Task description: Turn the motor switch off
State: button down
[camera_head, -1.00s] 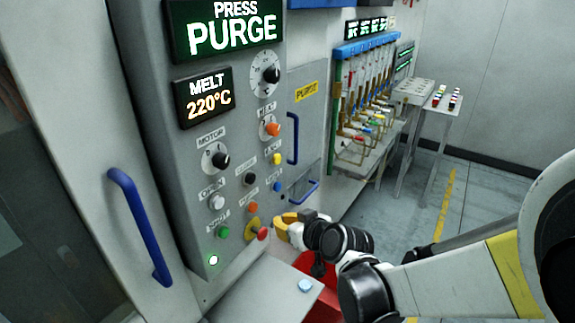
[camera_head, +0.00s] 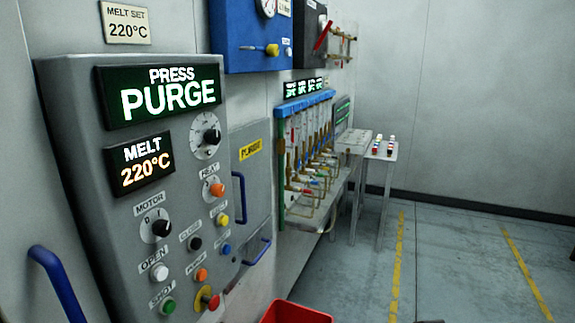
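The motor switch (camera_head: 161,228) is a black rotary knob on a white round plate under the label MOTOR, on the left of the grey control panel (camera_head: 75,130). Its exact pointing is too small to read surely. The panel's displays read PRESS PURGE (camera_head: 168,95) and MELT 220°C (camera_head: 139,164). My gripper is out of view.
Around the switch sit an orange HEAT knob (camera_head: 217,190), a white OPEN button (camera_head: 159,272), a green SHOT button (camera_head: 168,306) and a red mushroom button (camera_head: 210,301). Blue handles (camera_head: 58,285) stick out nearby. A red bin (camera_head: 296,312) stands below right.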

aim_at(162, 228)
jog(key=k+u, duration=0.15)
jog(key=u, duration=1.1)
